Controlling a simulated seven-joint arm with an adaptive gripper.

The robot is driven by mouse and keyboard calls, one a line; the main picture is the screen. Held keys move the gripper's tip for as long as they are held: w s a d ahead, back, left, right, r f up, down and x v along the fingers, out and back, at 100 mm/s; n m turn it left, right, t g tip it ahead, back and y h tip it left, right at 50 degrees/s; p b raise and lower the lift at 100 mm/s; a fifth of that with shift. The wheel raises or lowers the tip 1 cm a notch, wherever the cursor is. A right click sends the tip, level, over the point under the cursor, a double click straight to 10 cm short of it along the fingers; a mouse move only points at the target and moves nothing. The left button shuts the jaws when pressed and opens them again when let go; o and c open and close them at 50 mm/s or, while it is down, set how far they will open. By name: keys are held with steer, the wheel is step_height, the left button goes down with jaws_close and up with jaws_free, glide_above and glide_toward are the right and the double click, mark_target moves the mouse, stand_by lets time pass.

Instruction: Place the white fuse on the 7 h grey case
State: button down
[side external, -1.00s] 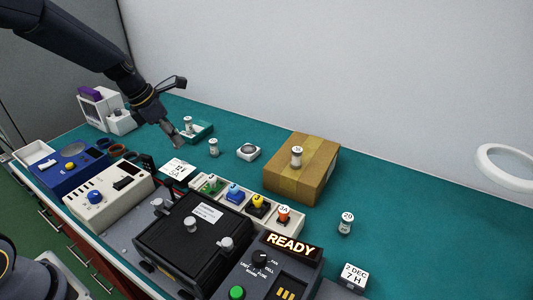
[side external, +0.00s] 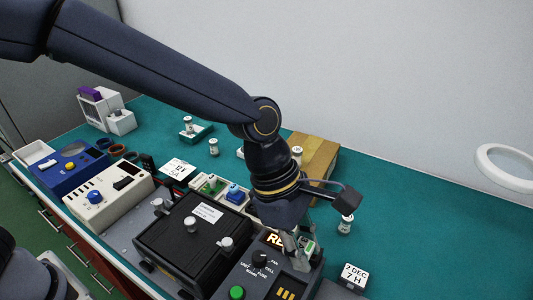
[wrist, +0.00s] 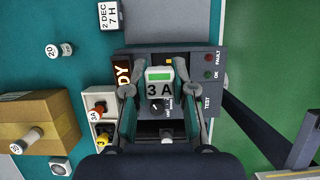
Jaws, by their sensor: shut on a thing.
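My gripper (wrist: 159,90) is shut on a white fuse (wrist: 159,75) with a green patch and a "3 A" marking. The fuse is held above the dark READY tester; in the side view my gripper (side external: 303,255) partly hides it. A white tag reading "2 DEC 7 H" (side external: 353,275) stands at the lower right, and it also shows at the top of the wrist view (wrist: 108,15). Beside that tag is a flat grey case (wrist: 155,22), only partly in frame; its top looks bare.
The READY tester (side external: 250,270) has a knob and a green button. A white tray of coloured fuses (wrist: 92,102) is beside it. A cardboard box (wrist: 40,115) and a small "20" jar (side external: 345,224) stand on the teal mat. The mat behind the tag is open.

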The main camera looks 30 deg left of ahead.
steer(key=w+d+f, duration=0.4)
steer(key=w, duration=0.1)
steer(key=w+d+f, duration=0.4)
steer(key=f, duration=0.1)
steer(key=shift+w+d+f, duration=0.15)
steer(key=shift+w+d, duration=0.2)
steer(key=shift+w, duration=0.05)
steer(key=shift+w+d+f, duration=0.1)
steer(key=shift+w+f, duration=0.05)
steer(key=shift+f, duration=1.6)
steer(key=c, duration=1)
jaws_free()
steer(key=shift+f, duration=0.15)
steer(key=shift+o, duration=0.2)
